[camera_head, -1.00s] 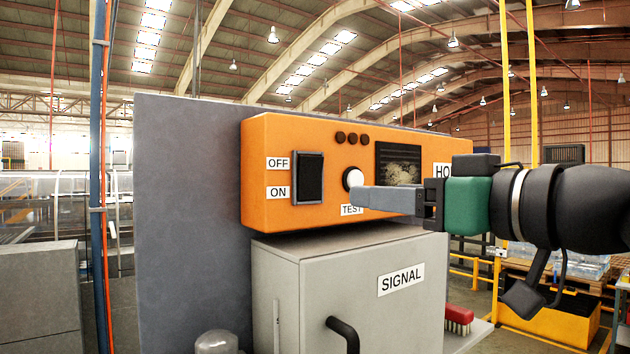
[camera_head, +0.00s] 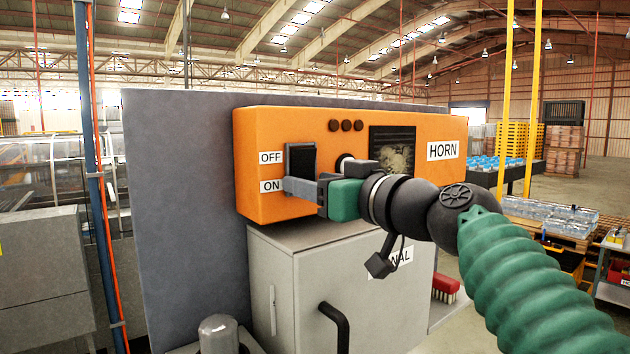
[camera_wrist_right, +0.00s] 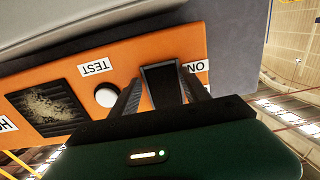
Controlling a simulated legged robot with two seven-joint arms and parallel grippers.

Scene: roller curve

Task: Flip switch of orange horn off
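The orange horn box (camera_head: 270,130) is mounted on a grey panel. Its black rocker switch (camera_head: 300,160) sits beside the OFF label (camera_head: 271,157) above and the ON label (camera_head: 270,186) below. My right gripper (camera_head: 291,186) is at the switch's lower end, at the height of ON, and hides that part. In the right wrist view, upside down, its two fingers (camera_wrist_right: 162,80) are apart, with the black switch (camera_wrist_right: 162,92) between them. I cannot tell whether they touch it. Which way the rocker is tipped is unclear. My left gripper is not in view.
A white TEST button (camera_wrist_right: 105,96) is close beside the fingers. A grey signal cabinet (camera_head: 300,290) with a black handle (camera_head: 338,325) stands below the box. A red brush (camera_head: 445,286) lies at its right. The space left of the box is bare grey panel (camera_head: 180,190).

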